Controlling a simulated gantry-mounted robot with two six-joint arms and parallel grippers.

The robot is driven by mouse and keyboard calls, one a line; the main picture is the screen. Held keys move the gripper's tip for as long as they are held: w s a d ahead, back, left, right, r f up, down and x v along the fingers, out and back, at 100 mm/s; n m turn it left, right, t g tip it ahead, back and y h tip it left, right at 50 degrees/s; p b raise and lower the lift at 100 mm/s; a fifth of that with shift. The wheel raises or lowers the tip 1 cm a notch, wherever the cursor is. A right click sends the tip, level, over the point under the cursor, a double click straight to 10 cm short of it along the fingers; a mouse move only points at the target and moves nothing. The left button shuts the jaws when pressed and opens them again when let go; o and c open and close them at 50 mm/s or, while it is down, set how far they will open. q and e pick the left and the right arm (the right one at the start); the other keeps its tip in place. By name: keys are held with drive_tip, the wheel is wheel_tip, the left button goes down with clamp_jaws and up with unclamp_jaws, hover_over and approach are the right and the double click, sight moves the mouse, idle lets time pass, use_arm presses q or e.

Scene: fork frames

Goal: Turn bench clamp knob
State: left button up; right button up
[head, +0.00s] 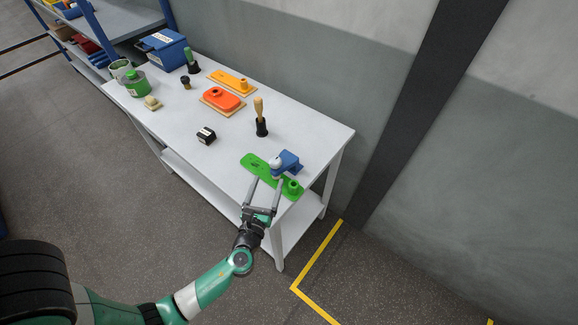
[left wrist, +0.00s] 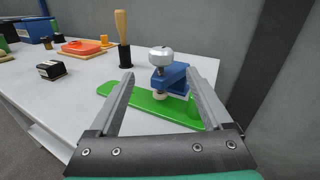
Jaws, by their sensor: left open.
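My left gripper (head: 264,181) is open and empty at the table's front edge, on the near side of the clamp. In the left wrist view its fingers (left wrist: 161,82) stand apart, with the clamp between them farther off. My right gripper is not in view.
A wooden-handled tool in a black holder (head: 261,126) and a small black box (head: 206,136) stand on the table (head: 180,112). Orange fixtures (head: 223,99), green jars (head: 135,84) and a blue bin (head: 165,48) are farther left. A wall rises behind the table.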

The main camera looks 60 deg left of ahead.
sight(275, 162)
use_arm(q)
drive_tip(key=b+x, duration=0.1)
drive_tip(key=x, duration=1.1)
drive_tip(key=shift+w+r, duration=0.1)
drive_tip(key=shift+d, duration=0.1)
clamp_jaws()
